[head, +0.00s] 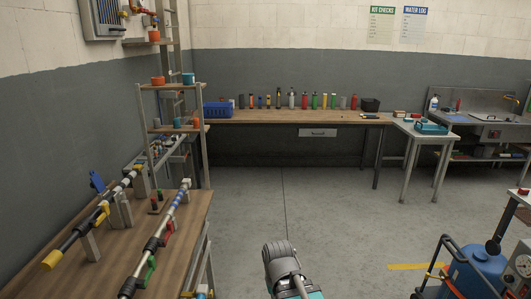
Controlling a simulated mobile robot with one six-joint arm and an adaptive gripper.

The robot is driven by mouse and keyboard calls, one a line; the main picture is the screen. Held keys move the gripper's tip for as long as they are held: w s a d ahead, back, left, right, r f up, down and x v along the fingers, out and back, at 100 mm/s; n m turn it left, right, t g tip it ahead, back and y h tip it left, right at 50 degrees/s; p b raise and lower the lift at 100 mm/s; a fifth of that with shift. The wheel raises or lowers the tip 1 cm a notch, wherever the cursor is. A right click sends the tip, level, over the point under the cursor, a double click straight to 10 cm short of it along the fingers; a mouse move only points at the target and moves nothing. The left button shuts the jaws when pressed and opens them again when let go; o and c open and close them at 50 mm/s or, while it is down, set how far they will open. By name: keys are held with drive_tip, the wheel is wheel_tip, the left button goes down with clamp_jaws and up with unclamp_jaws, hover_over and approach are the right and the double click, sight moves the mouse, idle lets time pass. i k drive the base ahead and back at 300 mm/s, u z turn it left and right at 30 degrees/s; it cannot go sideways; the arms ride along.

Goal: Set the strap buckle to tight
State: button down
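I cannot make out a strap buckle for certain in the head view. A blue tank (480,268) stands in a dark tubular frame (447,243) at the lower right, and any strap or buckle on it is too small to tell. Part of my own arm (281,262), grey with a teal piece, shows at the bottom centre. My gripper's fingertips are not visible.
A wooden bench (190,235) with long pipe assemblies runs along the left. A back workbench (285,117) holds a blue crate (218,109) and a row of bottles. A small white table (425,132) stands right of it. The middle floor is clear.

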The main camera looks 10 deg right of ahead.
sight(427, 274)
drive_tip(key=z, duration=0.25)
drive_tip(key=i, duration=0.8)
drive_tip(key=z, duration=0.85)
drive_tip(key=i, duration=1.05)
drive_tip(key=z, duration=0.55)
drive_tip(key=k, duration=0.9)
drive_tip(key=z, duration=0.15)
drive_tip(key=i, duration=0.55)
